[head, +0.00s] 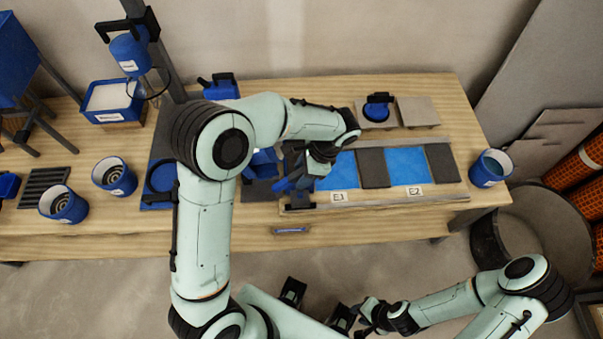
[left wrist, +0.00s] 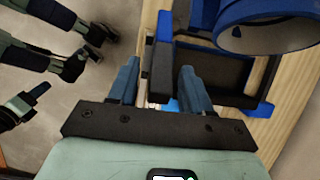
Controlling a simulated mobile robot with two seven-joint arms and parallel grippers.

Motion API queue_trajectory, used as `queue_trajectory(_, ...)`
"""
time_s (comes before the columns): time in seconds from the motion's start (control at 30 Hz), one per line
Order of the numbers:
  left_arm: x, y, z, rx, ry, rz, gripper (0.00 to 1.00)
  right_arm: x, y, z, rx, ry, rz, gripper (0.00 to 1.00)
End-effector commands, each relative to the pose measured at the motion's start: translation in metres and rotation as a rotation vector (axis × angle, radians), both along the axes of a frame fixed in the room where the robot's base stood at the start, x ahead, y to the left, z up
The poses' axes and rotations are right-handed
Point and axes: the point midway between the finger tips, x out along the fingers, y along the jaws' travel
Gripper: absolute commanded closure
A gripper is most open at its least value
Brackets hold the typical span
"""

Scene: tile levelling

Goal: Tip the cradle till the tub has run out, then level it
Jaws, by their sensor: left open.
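My left gripper (head: 297,182) is open, near the left end of the tile strip. In the left wrist view its two fingers (left wrist: 158,85) are apart, with a dark upright bar of the cradle (left wrist: 161,55) showing between and beyond them; I cannot tell whether they touch. The cradle is a dark frame with blue edges. A blue round tub (left wrist: 270,32) shows at its upper right. In the head view, blue parts of the tub (head: 262,163) show beside my arm, which hides most of the cradle. Its tilt and the tub's contents cannot be told. My right gripper (head: 362,318) is low, away from the table.
Blue and dark tiles (head: 374,168) lie in a row right of my left gripper, by labels E1 and E2. Blue cups (head: 115,176) stand at the left, another bucket (head: 490,168) at the right end. A blue tray (head: 108,101) with pale contents stands back left.

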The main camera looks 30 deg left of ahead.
Motion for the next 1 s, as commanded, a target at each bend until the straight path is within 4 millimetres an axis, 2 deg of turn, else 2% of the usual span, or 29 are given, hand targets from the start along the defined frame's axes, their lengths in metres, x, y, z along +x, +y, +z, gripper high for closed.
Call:
queue_trajectory(0.13,-0.0025,0.0032,-0.0095,0.000,0.002,-0.001,0.51,-0.0005,0.0000,-0.0012,0.000,0.000,0.000,0.68)
queue_trajectory(0.43,-0.0026,0.0038,-0.0109,0.000,0.001,0.000,0.51,-0.0003,0.0000,-0.0011,0.000,0.000,0.000,0.68)
queue_trajectory(0.5,-0.0026,0.0037,-0.0108,0.000,0.001,0.000,0.74,-0.0003,0.0000,-0.0011,0.000,0.000,0.000,0.68)
queue_trajectory(0.57,-0.0026,0.0037,-0.0108,0.000,0.001,0.000,0.93,-0.0003,0.0000,-0.0011,0.000,0.000,0.000,0.68)
queue_trajectory(0.6,-0.0025,0.0038,-0.0107,0.000,0.001,0.000,1.00,-0.0003,0.0000,-0.0011,0.000,0.000,0.000,0.68)
queue_trajectory(1.0,-0.0038,0.0062,-0.0083,-0.023,-0.014,0.002,1.00,-0.0010,0.0000,-0.0024,0.000,0.001,0.000,0.68)
